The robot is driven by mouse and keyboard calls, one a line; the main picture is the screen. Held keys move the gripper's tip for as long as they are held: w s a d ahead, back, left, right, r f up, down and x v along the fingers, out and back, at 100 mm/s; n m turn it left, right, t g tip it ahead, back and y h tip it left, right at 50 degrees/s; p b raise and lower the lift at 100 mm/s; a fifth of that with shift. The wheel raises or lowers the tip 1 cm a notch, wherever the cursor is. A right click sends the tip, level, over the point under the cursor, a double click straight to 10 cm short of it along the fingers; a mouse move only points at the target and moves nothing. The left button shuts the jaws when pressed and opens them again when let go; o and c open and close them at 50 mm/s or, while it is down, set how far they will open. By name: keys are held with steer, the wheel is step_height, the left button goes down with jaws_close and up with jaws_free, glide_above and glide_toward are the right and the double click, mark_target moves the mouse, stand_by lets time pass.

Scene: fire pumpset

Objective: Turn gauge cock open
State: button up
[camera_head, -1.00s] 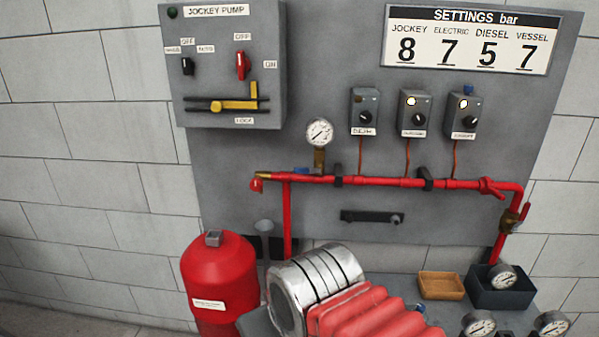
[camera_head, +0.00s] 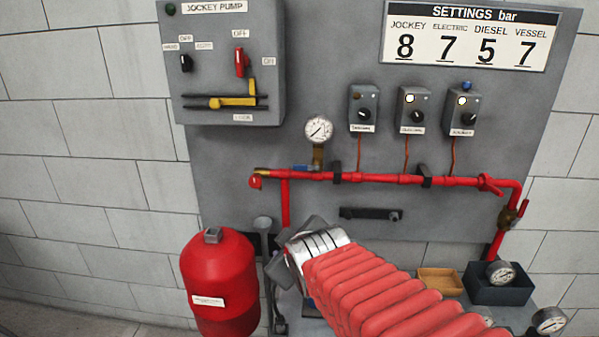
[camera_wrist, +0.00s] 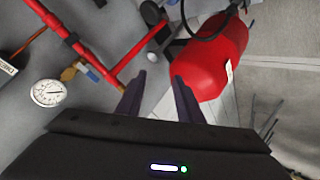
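The gauge cock's blue lever (camera_head: 305,167) lies along the red pipe, below the round white gauge (camera_head: 319,129) and its brass stem (camera_head: 318,155). In the wrist view, the blue lever (camera_wrist: 89,72) and gauge (camera_wrist: 47,93) are at the left, with the brass body (camera_wrist: 68,74) between them. My gripper (camera_wrist: 158,76) is open and empty, its two dark fingers apart. The lever is left of the fingers and not between them. In the head view, my wrist is below the pipe and the fingertips cannot be made out clearly.
The red pipe (camera_head: 385,180) crosses the grey panel. A red vessel (camera_head: 218,280) stands at lower left, close to my wrist. The jockey pump box (camera_head: 222,70) is upper left; pressure switches (camera_head: 412,112) are right of the gauge. A wooden tray (camera_head: 440,281) sits lower right.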

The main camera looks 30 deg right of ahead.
steer(key=w+d+r+n+t, duration=0.1)
steer(key=w+d+n+t, duration=0.2)
steer(key=w+d+n, duration=0.1)
steer(key=w+d+r+n+t+h, duration=0.1)
steer(key=w+d+n+t, duration=0.3)
steer(key=d, duration=0.5)
steer(key=shift+w+r+n, duration=0.3)
steer(key=shift+r+n, duration=0.45)
steer(key=shift+n, duration=0.65)
steer(key=shift+w+d, duration=0.1)
